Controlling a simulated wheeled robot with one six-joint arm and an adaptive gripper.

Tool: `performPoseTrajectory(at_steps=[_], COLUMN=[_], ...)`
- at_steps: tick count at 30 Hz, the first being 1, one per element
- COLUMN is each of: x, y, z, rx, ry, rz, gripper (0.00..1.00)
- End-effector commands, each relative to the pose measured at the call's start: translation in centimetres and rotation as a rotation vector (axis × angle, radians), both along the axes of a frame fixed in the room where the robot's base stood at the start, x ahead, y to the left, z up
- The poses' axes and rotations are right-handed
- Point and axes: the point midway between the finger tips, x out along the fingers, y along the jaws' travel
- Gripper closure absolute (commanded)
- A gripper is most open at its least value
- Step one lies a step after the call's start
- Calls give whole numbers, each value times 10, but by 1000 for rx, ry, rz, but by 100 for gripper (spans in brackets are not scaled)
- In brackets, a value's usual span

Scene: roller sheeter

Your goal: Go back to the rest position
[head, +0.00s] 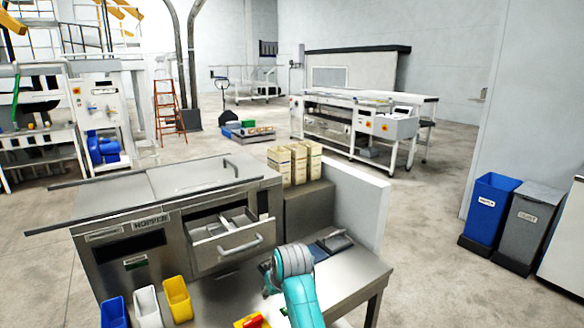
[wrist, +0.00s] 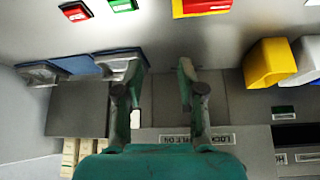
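My gripper (wrist: 158,78) shows in the wrist view with its two teal fingers well apart and nothing between them. In the head view my teal arm (head: 300,295) reaches up over the front of the steel bench (head: 350,285); the gripper itself cannot be made out clearly there. The steel hopper unit (head: 165,215) stands behind and left of the arm. Its drawer (head: 232,238) is pulled out, with the metal handle at its front and compartments visible inside.
Blue, white and yellow bins (head: 178,298) stand at the front left. A red and yellow item (head: 252,321) lies on the bench near my arm. Blue and metal pieces (head: 333,242) lie at the bench's right. Cream containers (head: 294,164) stand behind. Floor is clear at right, before the waste bins (head: 490,208).

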Motion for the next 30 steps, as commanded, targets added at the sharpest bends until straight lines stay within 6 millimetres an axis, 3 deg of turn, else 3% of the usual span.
performPoseTrajectory(at_steps=[1,6,15,24,30], x=[-9,-37,-101,-189,-255], y=[-9,-34,-78,-123,-150], z=[-25,-85,-165,-221,-240], rx=[5,24,52,79,96], ry=[-9,-60,-147,-241,-305], rz=[-14,-56,-124,-192,-234], gripper=[61,61,61,61,61])
